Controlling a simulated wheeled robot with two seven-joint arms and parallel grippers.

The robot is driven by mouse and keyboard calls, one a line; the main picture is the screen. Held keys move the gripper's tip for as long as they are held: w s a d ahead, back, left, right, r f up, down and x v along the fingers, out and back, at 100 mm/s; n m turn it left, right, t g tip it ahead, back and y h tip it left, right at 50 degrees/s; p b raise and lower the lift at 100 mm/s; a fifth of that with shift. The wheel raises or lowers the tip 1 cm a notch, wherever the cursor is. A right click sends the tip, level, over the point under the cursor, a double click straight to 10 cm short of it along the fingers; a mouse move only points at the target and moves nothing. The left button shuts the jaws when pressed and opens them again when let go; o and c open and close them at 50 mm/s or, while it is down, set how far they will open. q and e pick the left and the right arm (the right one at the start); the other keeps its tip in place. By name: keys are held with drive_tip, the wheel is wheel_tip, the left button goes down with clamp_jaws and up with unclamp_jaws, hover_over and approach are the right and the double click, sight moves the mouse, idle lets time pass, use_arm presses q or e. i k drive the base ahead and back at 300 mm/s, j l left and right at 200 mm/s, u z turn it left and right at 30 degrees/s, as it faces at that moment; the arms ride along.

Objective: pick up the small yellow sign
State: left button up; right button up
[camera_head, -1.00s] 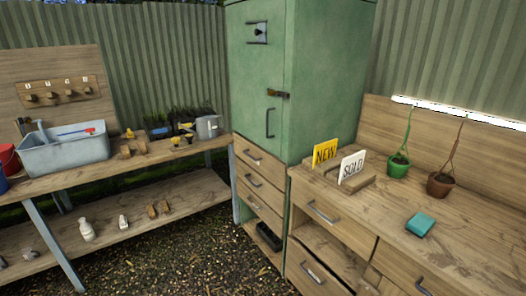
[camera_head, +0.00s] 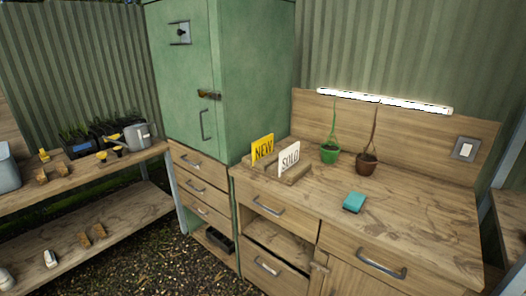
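The small yellow sign (camera_head: 262,149) reads "NEW" and stands upright in a wooden holder (camera_head: 289,180) on the workbench, near its left end beside the green cabinet. A white sign (camera_head: 289,158) reading "SOLD" stands in the same holder, just right of and in front of the yellow one. Neither of my grippers shows in the head view.
A shelf bench (camera_head: 90,176) with a watering can (camera_head: 137,137) is further left.

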sight(261, 147)
drive_tip(key=i+j+z, duration=0.2)
drive_tip(key=i, duration=0.3)
drive_tip(key=i+j+z, duration=0.25)
drive_tip(key=i, duration=0.3)
drive_tip(key=i+j+z, duration=0.2)
drive_tip(key=i, duration=0.3)
